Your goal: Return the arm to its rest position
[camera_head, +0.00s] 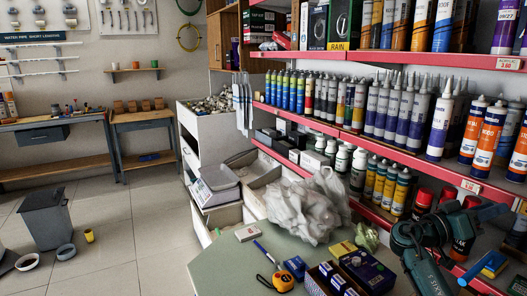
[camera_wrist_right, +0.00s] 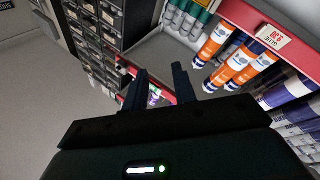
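My right arm (camera_head: 421,262) comes up from the bottom right of the head view and bends right, in front of the lower shelves. Its gripper (camera_wrist_right: 160,84) shows in the right wrist view with two dark fingers apart. Nothing is held between them. Past the fingers are a shelf with a red edge and orange, white and blue tubes (camera_wrist_right: 237,66). In the head view the fingertips cannot be clearly made out. My left arm and gripper are not in view.
Red-edged shelves (camera_head: 375,151) full of tubes stand close to my right arm. A green counter (camera_head: 222,262) holds a plastic bag (camera_head: 308,208), small boxes and a yellow tape measure (camera_head: 282,282). A dark drawer cabinet (camera_wrist_right: 97,32) shows in the wrist view. Open floor lies left.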

